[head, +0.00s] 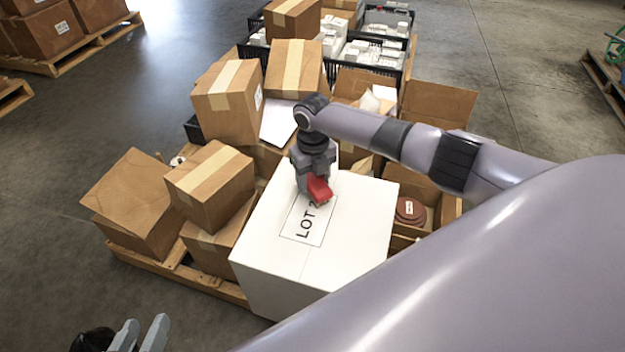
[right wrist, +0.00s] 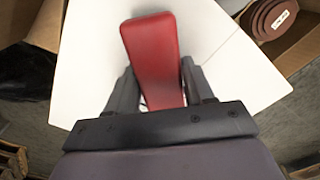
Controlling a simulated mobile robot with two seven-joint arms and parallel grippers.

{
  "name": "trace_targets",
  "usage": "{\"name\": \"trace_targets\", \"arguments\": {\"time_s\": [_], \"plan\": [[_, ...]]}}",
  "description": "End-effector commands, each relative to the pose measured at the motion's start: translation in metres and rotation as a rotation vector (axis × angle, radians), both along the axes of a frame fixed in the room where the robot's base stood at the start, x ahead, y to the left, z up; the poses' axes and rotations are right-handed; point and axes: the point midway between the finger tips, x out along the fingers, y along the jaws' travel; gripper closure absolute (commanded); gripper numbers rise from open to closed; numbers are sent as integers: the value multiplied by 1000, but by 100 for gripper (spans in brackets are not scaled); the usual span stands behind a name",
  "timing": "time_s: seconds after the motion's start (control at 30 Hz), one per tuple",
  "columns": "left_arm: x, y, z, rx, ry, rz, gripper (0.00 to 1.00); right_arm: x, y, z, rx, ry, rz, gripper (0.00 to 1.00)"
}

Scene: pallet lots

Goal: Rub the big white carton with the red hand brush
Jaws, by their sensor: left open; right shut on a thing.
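The big white carton (head: 345,245) stands on the pallet at the centre of the head view, with a "LOT" label (head: 306,222) on its top. My right gripper (head: 314,188) is over the carton's top and shut on the red hand brush (head: 319,189). The brush's red back also shows between the fingers in the right wrist view (right wrist: 152,55), with the white carton (right wrist: 215,75) below it. The brush is at or just above the label; its bristles are hidden, so contact cannot be told. My left gripper (head: 140,335) is open and empty at the bottom left edge.
Brown cartons (head: 210,185) are stacked left of and behind the white carton on a wooden pallet (head: 180,275). An open box with round brown items (head: 410,211) stands at its right. Black crates (head: 372,55) are at the back.

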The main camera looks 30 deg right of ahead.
Motion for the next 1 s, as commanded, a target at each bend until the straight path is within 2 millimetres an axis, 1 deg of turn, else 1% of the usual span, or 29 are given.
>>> {"name": "trace_targets", "arguments": {"time_s": [0.6, 1.0], "plan": [[0, 0, 56, 0, 0, 0, 57, 0, 1, 59, 1, -1, 1, 72], [0, 0, 58, 0, 0, 0, 57, 0, 1, 61, 1, -1, 1, 72]]}}
